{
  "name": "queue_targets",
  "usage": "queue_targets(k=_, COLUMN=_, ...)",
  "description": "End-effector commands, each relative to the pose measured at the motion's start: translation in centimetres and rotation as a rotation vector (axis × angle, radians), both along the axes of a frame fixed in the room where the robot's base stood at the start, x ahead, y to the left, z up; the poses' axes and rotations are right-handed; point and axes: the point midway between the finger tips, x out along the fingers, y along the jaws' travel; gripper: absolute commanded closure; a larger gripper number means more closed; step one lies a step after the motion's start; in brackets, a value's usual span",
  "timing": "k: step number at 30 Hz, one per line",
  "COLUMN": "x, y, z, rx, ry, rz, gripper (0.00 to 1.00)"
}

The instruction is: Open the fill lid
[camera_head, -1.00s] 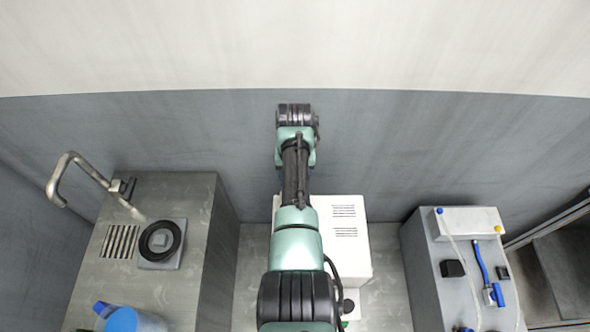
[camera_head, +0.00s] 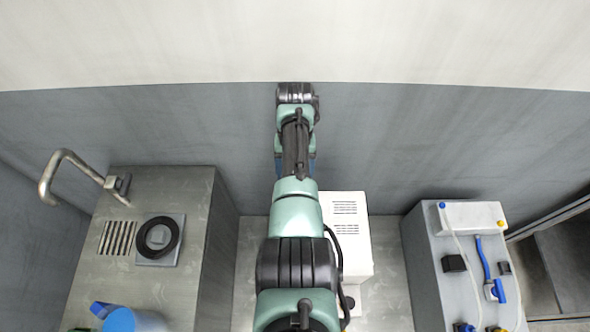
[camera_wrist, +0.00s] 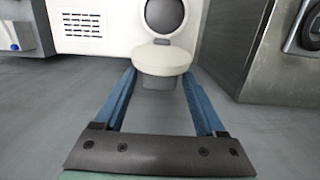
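The white machine (camera_head: 350,245) stands in the middle of the head view, partly hidden by my arm. In the wrist view its white front (camera_wrist: 110,25) has a round dark disc in a pale ring (camera_wrist: 165,12). Below that is a rounded cream piece (camera_wrist: 160,60) over a grey block (camera_wrist: 158,82); I cannot tell for sure whether the cream piece is the fill lid. My gripper (camera_wrist: 159,74) is open, its two blue fingers apart. The fingertips appear on either side of the cream piece in the picture; contact cannot be told.
A grey bench with a faucet (camera_head: 70,165) and a black ring (camera_head: 158,237) stands at left, with a blue jug (camera_head: 130,319) at its front. A grey unit (camera_head: 455,270) with blue fittings stands at right. Grey floor (camera_wrist: 45,120) is clear around the fingers.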

Motion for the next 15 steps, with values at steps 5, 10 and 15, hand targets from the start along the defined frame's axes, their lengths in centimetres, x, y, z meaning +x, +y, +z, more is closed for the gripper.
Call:
queue_targets(k=5, x=0.0, y=0.0, z=0.0, rx=0.000, ry=0.000, rz=0.000, gripper=0.15)
queue_targets(k=10, x=0.0, y=0.0, z=0.2, rx=0.000, ry=0.000, rz=0.000, gripper=0.15)
queue_targets(k=15, x=0.3, y=0.0, z=1.9, rx=0.000, ry=-0.003, rz=0.000, gripper=0.15)
